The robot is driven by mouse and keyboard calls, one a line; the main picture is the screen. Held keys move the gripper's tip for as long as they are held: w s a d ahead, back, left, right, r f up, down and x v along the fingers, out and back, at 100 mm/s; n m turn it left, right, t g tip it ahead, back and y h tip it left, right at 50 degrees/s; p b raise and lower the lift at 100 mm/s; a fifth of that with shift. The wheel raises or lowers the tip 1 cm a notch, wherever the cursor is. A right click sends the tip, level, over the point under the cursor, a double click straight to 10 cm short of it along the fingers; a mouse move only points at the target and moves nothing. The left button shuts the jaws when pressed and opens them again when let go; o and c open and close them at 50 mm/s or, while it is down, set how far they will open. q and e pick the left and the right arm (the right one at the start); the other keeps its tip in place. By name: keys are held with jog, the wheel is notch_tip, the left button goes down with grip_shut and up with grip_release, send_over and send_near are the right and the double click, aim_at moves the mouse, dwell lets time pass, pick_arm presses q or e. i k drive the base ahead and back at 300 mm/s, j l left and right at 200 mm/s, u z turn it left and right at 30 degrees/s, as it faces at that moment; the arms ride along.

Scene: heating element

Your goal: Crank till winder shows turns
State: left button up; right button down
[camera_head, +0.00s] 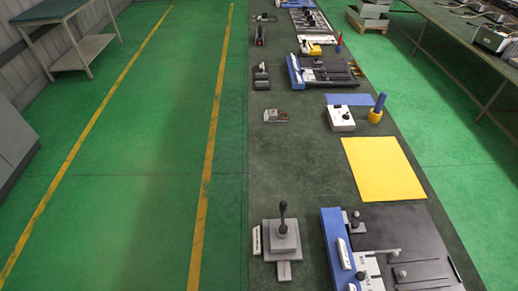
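Neither of my grippers is in the head view. A long dark green bench (290,180) runs away from me along the middle. At its near end stands a grey block with an upright black-knobbed lever (283,222). To its right is a black plate device with a blue side bar (331,240), grey knobs and slots, cut off by the lower edge. I cannot tell which device is the winder. No turn count is readable.
A yellow sheet (383,168), a white box with a black knob (340,118) and a blue peg in a yellow base (377,108) lie further along. Another blue-edged black device (325,72) is beyond. Open green floor (120,190) with yellow lines is left; another table (470,45) stands right.

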aim_at(283, 229)
jog(key=i+j+z, duration=0.2)
jog(key=j+z, duration=0.2)
jog(key=i+j+z, duration=0.1)
jog(key=j+z, duration=0.75)
jog(key=j, duration=0.25)
jog(key=j+z, duration=0.4)
jog(key=j, duration=0.15)
jog(key=k+j+z, duration=0.1)
jog(key=j+z, duration=0.35)
jog(key=k+j+z, duration=0.2)
jog(key=j+z, duration=0.2)
jog(key=j, duration=0.15)
